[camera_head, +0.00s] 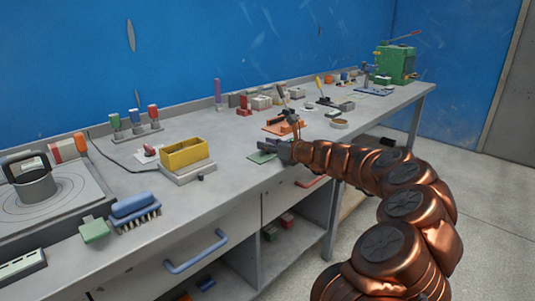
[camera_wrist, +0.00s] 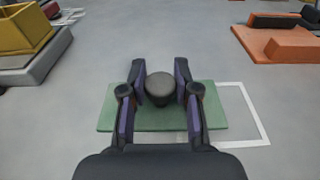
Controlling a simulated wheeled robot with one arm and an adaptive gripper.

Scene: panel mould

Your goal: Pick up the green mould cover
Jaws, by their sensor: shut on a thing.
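The green mould cover (camera_wrist: 160,119) is a flat green plate with a dark round knob (camera_wrist: 160,88) on top, seen in the wrist view. My gripper (camera_wrist: 161,84) is shut on the knob, with one finger on each side of it. The plate lies below the fingers, partly hidden by them, at a white outline (camera_wrist: 252,118) on the grey bench. Whether it touches the bench is hard to tell. In the head view my gripper (camera_head: 280,150) is at the bench's front edge, and part of the green plate (camera_head: 262,157) shows beside it.
A yellow box on a grey base (camera_head: 184,155) stands to the left of my gripper. An orange block (camera_head: 284,126) lies behind it on the bench. A blue brush (camera_head: 134,208) is further left. Bare bench top lies between these things.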

